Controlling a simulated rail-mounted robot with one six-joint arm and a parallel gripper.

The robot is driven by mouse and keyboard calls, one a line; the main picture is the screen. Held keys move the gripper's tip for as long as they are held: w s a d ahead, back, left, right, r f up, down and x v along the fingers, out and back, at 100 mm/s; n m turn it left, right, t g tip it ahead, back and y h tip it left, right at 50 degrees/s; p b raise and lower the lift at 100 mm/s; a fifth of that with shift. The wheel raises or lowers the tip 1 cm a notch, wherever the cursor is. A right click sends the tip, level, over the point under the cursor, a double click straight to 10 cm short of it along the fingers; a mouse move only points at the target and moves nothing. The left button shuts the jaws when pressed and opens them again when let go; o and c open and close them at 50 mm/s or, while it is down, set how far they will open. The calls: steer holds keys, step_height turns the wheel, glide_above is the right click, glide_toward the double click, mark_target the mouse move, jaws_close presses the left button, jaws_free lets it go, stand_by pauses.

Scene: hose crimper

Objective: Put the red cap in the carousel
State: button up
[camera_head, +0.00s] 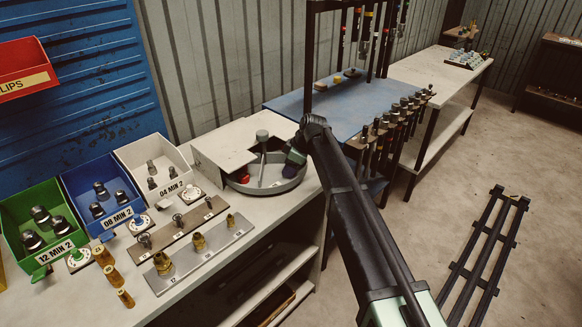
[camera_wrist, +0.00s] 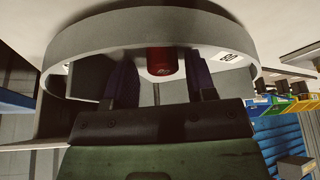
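The carousel (camera_head: 283,183) is a round grey tray with a low rim on the bench, partly under a pale cover plate. Its curved rim also fills the top of the wrist view (camera_wrist: 90,38). The red cap (camera_head: 245,178) shows inside the carousel's left part. In the wrist view the red cap (camera_wrist: 162,61) stands within the rim, in line with the gap between my fingers, clear of both. My gripper (camera_head: 290,168) is over the carousel's right side. Its two dark blue fingers (camera_wrist: 160,80) are spread apart and hold nothing.
A grey-topped post (camera_head: 262,137) rises from the carousel. Green, blue and white bins (camera_head: 150,163) with fittings stand to the left. Fittings stand on metal strips (camera_head: 210,252) in front. A blue bench with a tool rack (camera_head: 385,130) is behind my arm.

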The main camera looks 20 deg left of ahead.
steer(key=shift+d+r+p, duration=0.1)
steer(key=shift+r+p, duration=0.4)
steer(key=shift+p, duration=0.05)
steer(key=p+v, duration=1)
steer(key=v, duration=0.1)
steer(key=s+d+m+h, duration=0.1)
steer(key=s+d+m, duration=0.5)
steer(key=s+d, duration=0.3)
steer(key=s+d+m+h, duration=0.2)
steer(key=s+d+m, duration=0.4)
steer(key=d, duration=1.2)
steer(key=s+d+f+m+h, duration=0.1)
steer(key=s+d+m, duration=0.6)
steer(key=s+d, duration=0.5)
steer(key=shift+s+d+h, duration=0.25)
steer(key=shift+d+h, duration=0.05)
steer(key=shift+d, duration=0.35)
